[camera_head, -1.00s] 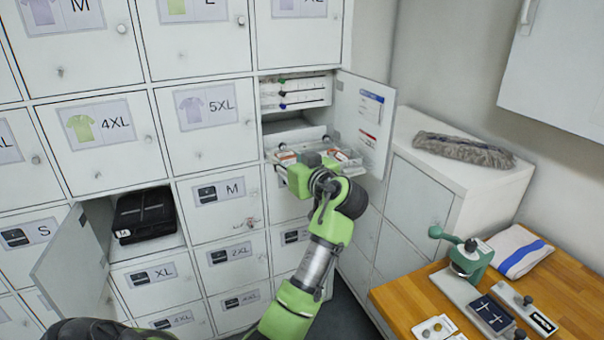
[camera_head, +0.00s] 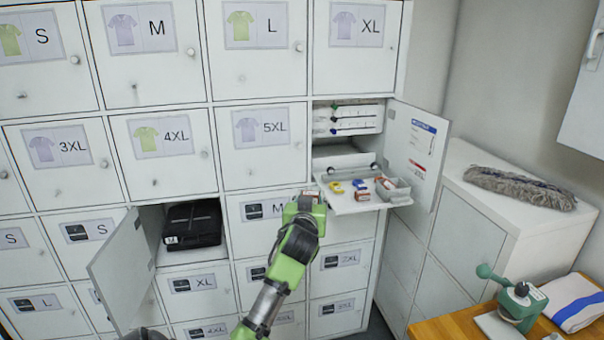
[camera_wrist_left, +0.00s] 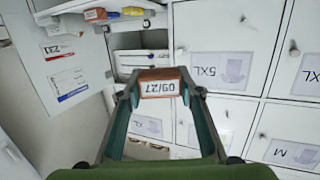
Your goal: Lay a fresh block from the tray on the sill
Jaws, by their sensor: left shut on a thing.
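My left gripper (camera_head: 306,204) is shut on a small orange-brown block with a white label (camera_wrist_left: 160,88) reading 09/27. In the left wrist view the block sits between the two fingertips, clear of other things. In the head view the gripper is just left of a pulled-out grey tray (camera_head: 350,210), and the held block is mostly hidden. On the tray lie a yellow piece (camera_head: 335,187), a blue piece (camera_head: 359,183) and orange-and-white blocks (camera_head: 362,197). I cannot tell which ledge is the sill. My right gripper is not in view.
An open locker door (camera_head: 412,150) stands right of the tray. Another open door (camera_head: 122,268) is at lower left, beside a compartment with a black folded item (camera_head: 192,224). A white cabinet (camera_head: 510,220) with a grey mop head (camera_head: 520,187) and a wooden table (camera_head: 455,325) are at right.

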